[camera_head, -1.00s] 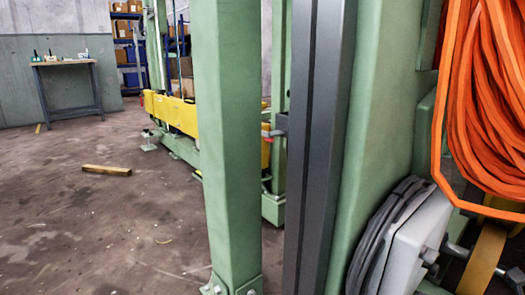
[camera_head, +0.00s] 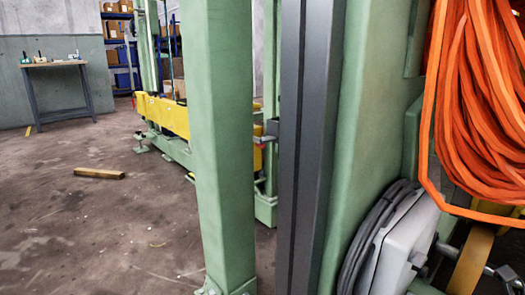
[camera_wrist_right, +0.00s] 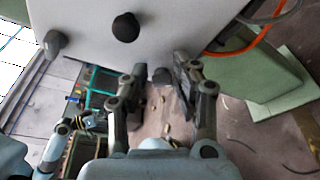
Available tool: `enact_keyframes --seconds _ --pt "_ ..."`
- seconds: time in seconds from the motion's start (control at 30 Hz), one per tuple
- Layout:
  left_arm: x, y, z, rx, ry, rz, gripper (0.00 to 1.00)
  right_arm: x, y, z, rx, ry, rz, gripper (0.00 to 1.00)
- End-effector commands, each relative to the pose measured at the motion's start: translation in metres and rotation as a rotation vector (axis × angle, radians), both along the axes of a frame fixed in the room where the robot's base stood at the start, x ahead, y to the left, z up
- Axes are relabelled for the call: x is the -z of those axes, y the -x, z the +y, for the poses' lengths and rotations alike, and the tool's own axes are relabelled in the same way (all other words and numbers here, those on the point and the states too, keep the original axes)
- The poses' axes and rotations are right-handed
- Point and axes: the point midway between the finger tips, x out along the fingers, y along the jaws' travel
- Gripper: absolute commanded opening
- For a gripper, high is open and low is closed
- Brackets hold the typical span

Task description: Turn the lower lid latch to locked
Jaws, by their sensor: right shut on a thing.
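A pale grey box lid (camera_wrist_right: 200,25) fills the top of the right wrist view. The same box (camera_head: 392,245) shows edge-on at the lower right of the head view. A dark rounded latch (camera_wrist_right: 162,75) sits at the lid's lower edge. My right gripper (camera_wrist_right: 160,78) has its fingers on either side of this latch and is shut on it; the contact points are hard to make out. A second grey latch (camera_wrist_right: 55,43) is at the lid's left corner and a black knob (camera_wrist_right: 125,27) is on its face.
Orange cable (camera_head: 485,110) hangs above the box. Black cable (camera_head: 370,235) is coiled behind it. Green posts (camera_head: 222,140) and a dark rail (camera_head: 303,150) stand left of the box. A wooden block (camera_head: 99,173) lies on open floor; a workbench (camera_head: 55,64) stands far left.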

Motion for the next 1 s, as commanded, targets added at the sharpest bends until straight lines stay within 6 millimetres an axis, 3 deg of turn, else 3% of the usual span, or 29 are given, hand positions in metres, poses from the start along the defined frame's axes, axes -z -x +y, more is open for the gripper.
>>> enact_keyframes --seconds 0.03,0.77,1.0 --pt "-0.002 -0.001 0.0 0.0 0.0 0.0 0.37 -0.008 0.0 0.005 -0.012 -0.02 -0.012 0.0" --pt "-0.004 0.0 0.0 -0.001 -0.001 0.002 0.37 -0.014 -0.004 0.0 -0.013 -0.02 -0.013 0.0" --pt "-0.011 -0.003 0.0 0.0 0.0 -0.007 0.37 -0.012 0.018 -0.019 -0.011 -0.012 -0.009 0.0"
